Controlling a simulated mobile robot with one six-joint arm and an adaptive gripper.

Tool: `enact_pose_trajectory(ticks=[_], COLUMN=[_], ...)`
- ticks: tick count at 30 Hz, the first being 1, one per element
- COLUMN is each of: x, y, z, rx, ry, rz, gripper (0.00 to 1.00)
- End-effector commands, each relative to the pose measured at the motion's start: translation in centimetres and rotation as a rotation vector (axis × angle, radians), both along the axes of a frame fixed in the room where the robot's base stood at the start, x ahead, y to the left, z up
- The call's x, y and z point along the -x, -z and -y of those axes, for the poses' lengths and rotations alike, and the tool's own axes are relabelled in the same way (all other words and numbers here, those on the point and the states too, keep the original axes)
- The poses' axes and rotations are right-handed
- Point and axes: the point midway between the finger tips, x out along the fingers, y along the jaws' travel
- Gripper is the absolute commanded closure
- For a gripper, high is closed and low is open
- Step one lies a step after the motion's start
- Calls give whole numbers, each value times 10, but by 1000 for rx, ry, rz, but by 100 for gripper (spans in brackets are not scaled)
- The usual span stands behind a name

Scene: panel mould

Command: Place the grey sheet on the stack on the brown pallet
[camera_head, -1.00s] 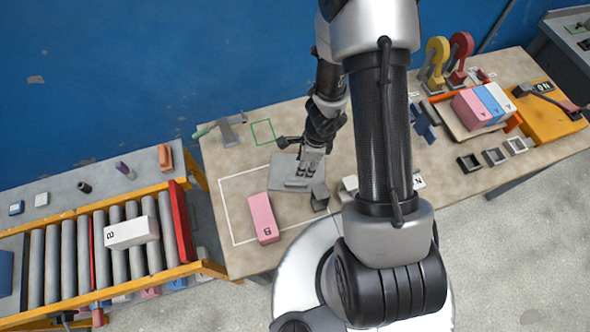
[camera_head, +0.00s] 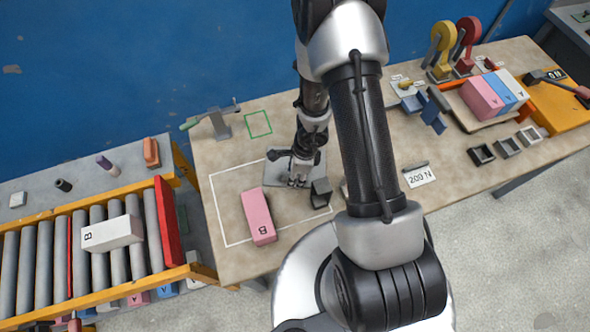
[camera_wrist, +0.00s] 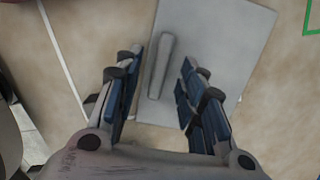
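The grey sheet (camera_head: 316,167) lies flat on the table, partly hidden by my gripper in the head view. In the wrist view, the sheet (camera_wrist: 221,42) has a raised grey bar (camera_wrist: 161,66) on top. My gripper (camera_head: 299,181) is over the sheet, pointing down. In the wrist view, my gripper (camera_wrist: 163,70) is open, with one blue-padded finger on each side of the bar and gaps between. I cannot make out a stack on a brown pallet with certainty; a tan board (camera_head: 466,113) at the right bears pink, blue and white blocks.
A pink block (camera_head: 258,213) lies beside the sheet inside a white outline. A small dark grey block (camera_head: 320,192) is close right of my gripper. A clamp-like tool (camera_head: 218,120) stands behind, left of a green square. A roller conveyor (camera_head: 75,250) is at the left.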

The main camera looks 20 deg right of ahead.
Motion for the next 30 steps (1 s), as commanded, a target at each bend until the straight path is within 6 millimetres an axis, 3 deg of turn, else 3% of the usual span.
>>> enact_pose_trajectory(ticks=[1,4,12,30], x=[-1,-1,-1,-1], y=[11,19,20,20], z=[-1,-2,-3,-3], rx=[0,0,-1,0], ry=[0,0,0,0], rz=[0,0,1,1], gripper=[63,63,63,100])
